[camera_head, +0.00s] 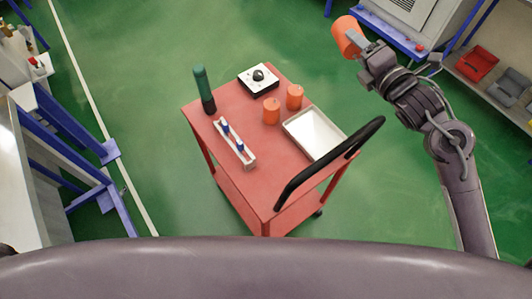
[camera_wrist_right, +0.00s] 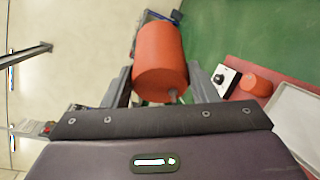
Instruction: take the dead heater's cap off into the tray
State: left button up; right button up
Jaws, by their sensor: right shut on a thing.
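My right gripper (camera_head: 357,45) is shut on an orange cylindrical cap (camera_head: 345,34) and holds it up in the air, beyond and to the right of the red cart. In the right wrist view the cap (camera_wrist_right: 160,58) sits between the two fingers (camera_wrist_right: 163,84), tilted a little. Two more orange caps stand on the cart, one nearer the middle (camera_head: 271,111) and one to its right (camera_head: 294,97); whatever they cover is hidden. The silver tray (camera_head: 290,124) lies empty on the cart's right side. I cannot tell which heater is dead. My left gripper is out of view.
The red cart (camera_head: 218,137) also bears a white box with a black knob (camera_head: 258,79), a green-and-black bottle-like tool (camera_head: 203,88) and a white rack with blue-topped pieces (camera_head: 234,142). Its black handle (camera_head: 330,163) rises at the near right. Grey cabinet (camera_head: 408,12) stands behind.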

notch_tip(320, 180, down, 5)
jog(key=b, duration=0.3)
jog(key=shift+f, duration=0.1)
jog(key=o, duration=1.1)
jog(key=b+v, duration=0.3)
jog(key=v, duration=0.4)
jog(key=shift+s, duration=0.3)
jog(key=shift+s+d, duration=0.1)
jog(key=shift+d, duration=0.05)
